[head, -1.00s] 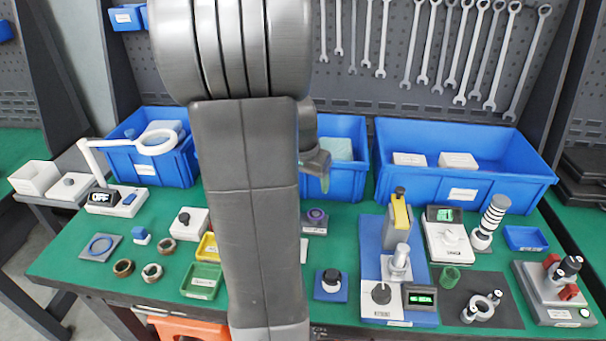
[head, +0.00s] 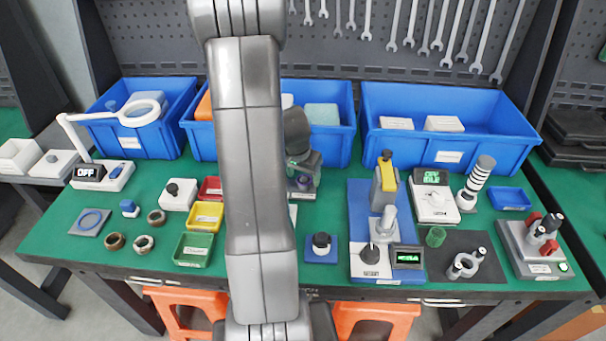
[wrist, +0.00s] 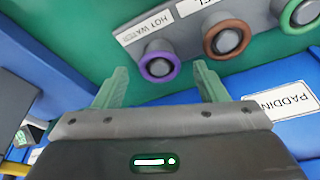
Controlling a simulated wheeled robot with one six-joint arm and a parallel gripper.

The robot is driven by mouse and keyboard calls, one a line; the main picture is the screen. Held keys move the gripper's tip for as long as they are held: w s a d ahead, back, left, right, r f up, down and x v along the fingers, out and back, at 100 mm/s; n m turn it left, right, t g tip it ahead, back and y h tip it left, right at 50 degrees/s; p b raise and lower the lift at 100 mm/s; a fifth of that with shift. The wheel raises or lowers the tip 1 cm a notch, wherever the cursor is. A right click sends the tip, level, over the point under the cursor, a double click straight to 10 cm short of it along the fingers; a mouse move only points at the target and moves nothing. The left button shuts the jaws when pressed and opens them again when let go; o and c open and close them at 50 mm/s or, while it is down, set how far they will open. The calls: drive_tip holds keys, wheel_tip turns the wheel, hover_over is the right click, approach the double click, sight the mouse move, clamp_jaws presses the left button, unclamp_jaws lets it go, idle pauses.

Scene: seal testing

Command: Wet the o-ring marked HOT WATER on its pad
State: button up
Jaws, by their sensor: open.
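The purple o-ring (wrist: 158,66) sits around a grey peg on a rack (wrist: 185,35), beside a label reading HOT WATER. A brown o-ring (wrist: 228,40) sits on the neighbouring peg. My gripper (wrist: 160,78) is open, its green fingers spread either side of the purple ring's position, with nothing between them. Whether the fingertips are level with the ring is unclear. In the head view my gripper (head: 303,184) is low at the rack, and the purple ring (head: 304,181) shows only partly there. I cannot tell which pad belongs to this ring.
A small blue base with a black knob (head: 321,243) stands just in front. Red, yellow (head: 206,215) and green trays (head: 193,250) lie to the left. A blue test stand (head: 361,215) is to the right. Large blue bins (head: 440,140) line the back.

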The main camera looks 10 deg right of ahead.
drive_tip(key=shift+f, duration=0.1)
drive_tip(key=c, duration=1.1)
drive_tip(key=shift+o, duration=1.1)
drive_tip(key=shift+r+p, duration=0.95)
drive_tip(key=shift+r, duration=0.85)
